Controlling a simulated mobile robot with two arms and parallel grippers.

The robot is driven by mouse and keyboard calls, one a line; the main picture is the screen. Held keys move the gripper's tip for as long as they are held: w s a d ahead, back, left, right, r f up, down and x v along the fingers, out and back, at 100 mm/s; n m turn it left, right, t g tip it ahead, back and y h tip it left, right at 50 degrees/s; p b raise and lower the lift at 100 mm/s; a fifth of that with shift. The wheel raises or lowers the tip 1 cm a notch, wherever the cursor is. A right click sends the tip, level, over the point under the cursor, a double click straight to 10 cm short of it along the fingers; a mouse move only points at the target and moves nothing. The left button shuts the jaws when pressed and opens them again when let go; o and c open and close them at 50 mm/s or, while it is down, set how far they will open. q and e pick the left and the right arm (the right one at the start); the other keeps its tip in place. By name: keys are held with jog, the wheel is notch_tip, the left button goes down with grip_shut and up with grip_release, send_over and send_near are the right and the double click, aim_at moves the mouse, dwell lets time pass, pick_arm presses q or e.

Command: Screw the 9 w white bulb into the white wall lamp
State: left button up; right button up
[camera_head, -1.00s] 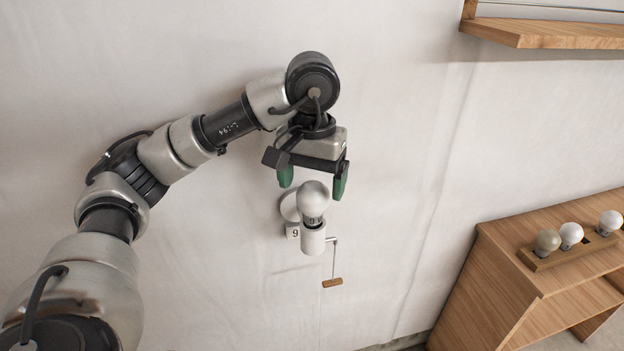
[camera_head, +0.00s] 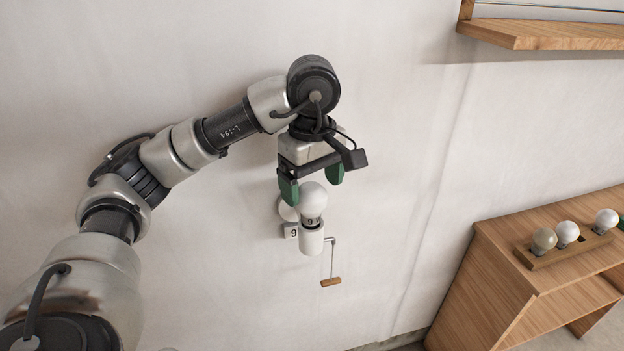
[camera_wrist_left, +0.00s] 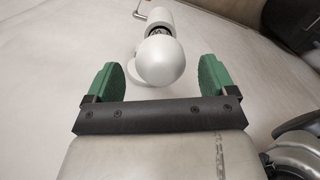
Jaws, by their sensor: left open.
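A white bulb (camera_head: 312,199) stands upright in the socket of the white wall lamp (camera_head: 311,242), which carries a tag with a 9. Some of the bulb's metal base shows above the socket rim. My left gripper (camera_head: 313,183) is open just above the bulb, with its green fingertips apart and not closed on it. In the left wrist view the bulb (camera_wrist_left: 160,62) lies ahead, between and beyond the open fingers, with the lamp (camera_wrist_left: 156,20) behind it. My right gripper is in no view.
A pull handle (camera_head: 331,282) hangs from the lamp's right side. Several bulbs stand in a wooden holder (camera_head: 528,258) on a wooden cabinet (camera_head: 487,262) at the right. A wooden shelf (camera_head: 540,36) is at the upper right. The wall around the lamp is clear.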

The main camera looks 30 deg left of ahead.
pick_arm(q)
jog(key=n, duration=0.5)
jog(key=shift+w, duration=0.15)
jog(key=n+p, duration=0.1)
jog(key=n, duration=0.5)
jog(key=shift+w, duration=0.1)
jog(key=shift+f+b, duration=1.6)
jog(key=shift+f, duration=0.2)
jog(key=shift+c, duration=0.5)
